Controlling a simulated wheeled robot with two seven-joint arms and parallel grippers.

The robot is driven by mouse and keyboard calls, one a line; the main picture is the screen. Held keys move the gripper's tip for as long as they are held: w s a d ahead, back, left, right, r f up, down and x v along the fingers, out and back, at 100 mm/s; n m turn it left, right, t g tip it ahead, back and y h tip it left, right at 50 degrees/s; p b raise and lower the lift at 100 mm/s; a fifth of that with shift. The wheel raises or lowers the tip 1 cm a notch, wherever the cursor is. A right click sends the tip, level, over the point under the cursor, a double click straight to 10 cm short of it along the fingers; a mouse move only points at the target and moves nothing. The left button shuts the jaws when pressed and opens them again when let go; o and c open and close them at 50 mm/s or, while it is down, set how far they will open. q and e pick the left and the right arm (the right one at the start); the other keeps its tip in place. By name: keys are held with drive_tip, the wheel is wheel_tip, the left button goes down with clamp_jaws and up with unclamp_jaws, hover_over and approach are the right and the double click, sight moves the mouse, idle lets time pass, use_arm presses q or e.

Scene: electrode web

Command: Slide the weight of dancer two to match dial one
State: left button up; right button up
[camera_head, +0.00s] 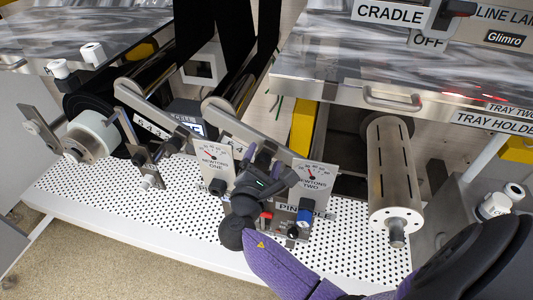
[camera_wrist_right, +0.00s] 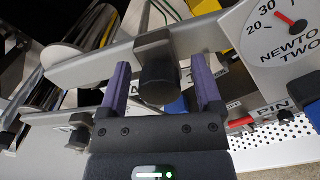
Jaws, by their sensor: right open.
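The dancer two arm (camera_wrist_right: 90,68) is a grey metal bar that slopes down to the right in the head view. Its weight (camera_wrist_right: 157,62) is a dark block on the bar. My right gripper (camera_wrist_right: 160,88) is open, with its purple fingers on either side of the weight; contact cannot be told. In the head view the gripper (camera_head: 264,172) partly hides the weight. Dial one (camera_head: 212,165), marked Newtons One, has a red needle pointing up and slightly left. Dial two (camera_head: 314,180) shows larger in the wrist view (camera_wrist_right: 285,35), its red needle near 30. My left gripper is out of view.
The dancer one arm (camera_head: 150,108) runs parallel at the left. A slotted metal roller (camera_head: 390,170) stands at the right. The white perforated deck (camera_head: 170,222) is clear at front left.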

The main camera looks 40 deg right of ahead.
sight(280, 155)
drive_tip(key=shift+c, duration=0.9)
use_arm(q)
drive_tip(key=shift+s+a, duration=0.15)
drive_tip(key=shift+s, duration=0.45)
use_arm(e)
clamp_jaws()
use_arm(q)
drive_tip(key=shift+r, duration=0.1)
use_arm(e)
drive_tip(key=shift+s, duration=0.1)
drive_tip(key=shift+s+d+f, duration=0.65)
drive_tip(key=shift+s+d, duration=0.15)
drive_tip(key=shift+s, duration=0.15)
drive_tip(key=shift+f, duration=0.1)
drive_tip(key=shift+c, duration=0.9)
unclamp_jaws()
drive_tip(key=o, duration=0.4)
drive_tip(key=shift+d, duration=0.1)
drive_tip(key=shift+c, duration=0.2)
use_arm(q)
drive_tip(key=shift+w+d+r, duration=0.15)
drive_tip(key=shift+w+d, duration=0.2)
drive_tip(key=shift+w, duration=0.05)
